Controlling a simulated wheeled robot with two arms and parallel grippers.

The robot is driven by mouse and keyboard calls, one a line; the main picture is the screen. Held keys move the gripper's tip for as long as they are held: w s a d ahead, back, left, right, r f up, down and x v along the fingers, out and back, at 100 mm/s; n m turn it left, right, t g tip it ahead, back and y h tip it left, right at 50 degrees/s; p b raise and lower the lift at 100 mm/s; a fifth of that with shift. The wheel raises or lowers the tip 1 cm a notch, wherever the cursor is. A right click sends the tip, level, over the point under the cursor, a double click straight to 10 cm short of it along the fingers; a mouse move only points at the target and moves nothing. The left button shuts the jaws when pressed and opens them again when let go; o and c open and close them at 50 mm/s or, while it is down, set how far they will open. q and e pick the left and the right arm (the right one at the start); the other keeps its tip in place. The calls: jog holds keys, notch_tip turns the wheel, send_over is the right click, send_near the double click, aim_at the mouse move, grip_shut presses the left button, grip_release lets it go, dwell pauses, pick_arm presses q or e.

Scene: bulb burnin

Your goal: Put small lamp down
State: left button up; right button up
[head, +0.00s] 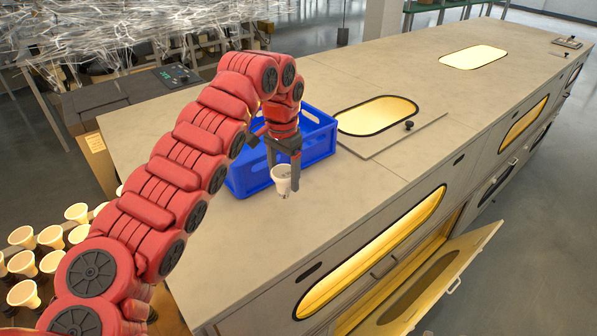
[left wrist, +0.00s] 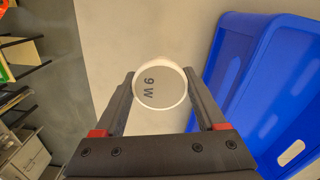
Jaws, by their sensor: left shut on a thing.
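A small white lamp (head: 282,177) is in my left gripper (head: 284,172), above the grey bench top in front of the blue crate. The left wrist view shows the lamp's round face (left wrist: 160,85) with "9 W" printed on it, between the two dark fingers of the gripper (left wrist: 160,95). The fingers are shut on the lamp. Whether its lower end touches the bench top is hard to tell. My right gripper is not in view.
The blue crate (head: 240,183) stands right behind the lamp; it also shows in the left wrist view (left wrist: 262,75). The bench top (head: 290,235) is clear in front. A lit oval window (head: 378,115) lies to the right. Below, a cabinet door (head: 425,285) hangs open. Several lit lamps (head: 50,237) stand at lower left.

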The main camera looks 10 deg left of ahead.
aim_at(284, 186)
pick_arm(q)
jog(key=shift+s+f, duration=0.1)
jog(key=shift+f, duration=0.1)
jog(key=shift+s+a+f, duration=0.1)
jog(key=shift+s+f, duration=0.05)
jog(key=shift+f, duration=0.45)
jog(key=shift+s+f, duration=0.15)
jog(key=shift+f, duration=0.65)
jog(key=shift+w, duration=0.2)
jog(key=shift+f+b, duration=0.25)
jog(key=shift+b, duration=0.05)
jog(key=o, duration=1.3)
jog(key=shift+r, duration=0.15)
